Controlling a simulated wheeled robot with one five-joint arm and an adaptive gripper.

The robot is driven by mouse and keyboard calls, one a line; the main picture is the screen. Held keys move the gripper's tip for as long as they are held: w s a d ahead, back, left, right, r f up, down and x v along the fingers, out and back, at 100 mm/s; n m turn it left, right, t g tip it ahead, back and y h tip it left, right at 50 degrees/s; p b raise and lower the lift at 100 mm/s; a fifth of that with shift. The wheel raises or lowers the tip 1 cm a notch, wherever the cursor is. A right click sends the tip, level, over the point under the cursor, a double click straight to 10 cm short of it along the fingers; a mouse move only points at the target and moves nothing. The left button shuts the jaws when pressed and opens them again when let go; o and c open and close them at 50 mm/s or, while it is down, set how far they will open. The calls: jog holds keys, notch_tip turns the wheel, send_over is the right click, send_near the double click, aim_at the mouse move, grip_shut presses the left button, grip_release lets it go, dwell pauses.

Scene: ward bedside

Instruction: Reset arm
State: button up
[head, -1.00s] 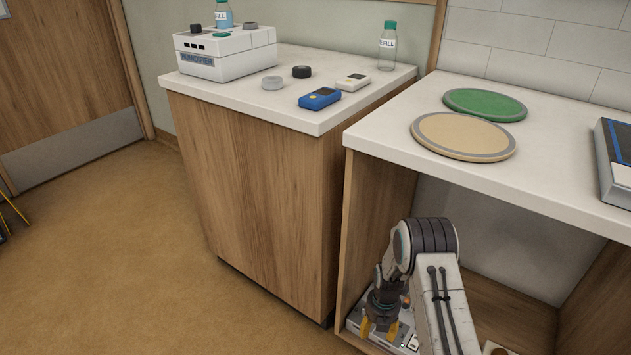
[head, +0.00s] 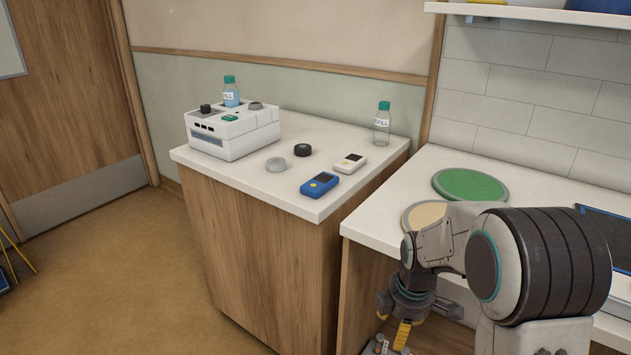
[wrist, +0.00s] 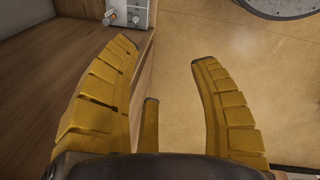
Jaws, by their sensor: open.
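My arm stands at the lower right of the head view, bent in front of the right counter. My gripper (head: 396,334) hangs below its wrist, pointing down, near the front of the open space under that counter. In the wrist view my gripper's yellow fingers (wrist: 165,70) are spread wide apart. Nothing is between them except the view of the floor and a wooden edge. The lower part of the gripper is cut off or small in the head view.
The left counter (head: 240,180) holds a white humidifier (head: 235,133), a blue device (head: 320,185), a white device (head: 349,163), two round caps and a clear bottle (head: 382,128). A green disc (head: 470,185) and a partly hidden tan disc (head: 420,215) lie on the right counter.

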jog(key=s+r+m+t+p, duration=0.1)
jog(key=s+r+m+p, duration=0.6)
jog(key=s+r, duration=0.4)
jog(key=s+r+m+p, duration=0.7)
jog(key=s+r, duration=0.3)
jog(key=r, duration=0.7)
jog(key=shift+s+m+t+p, duration=0.35)
jog(key=shift+m+t, duration=0.05)
jog(key=shift+m, duration=0.2)
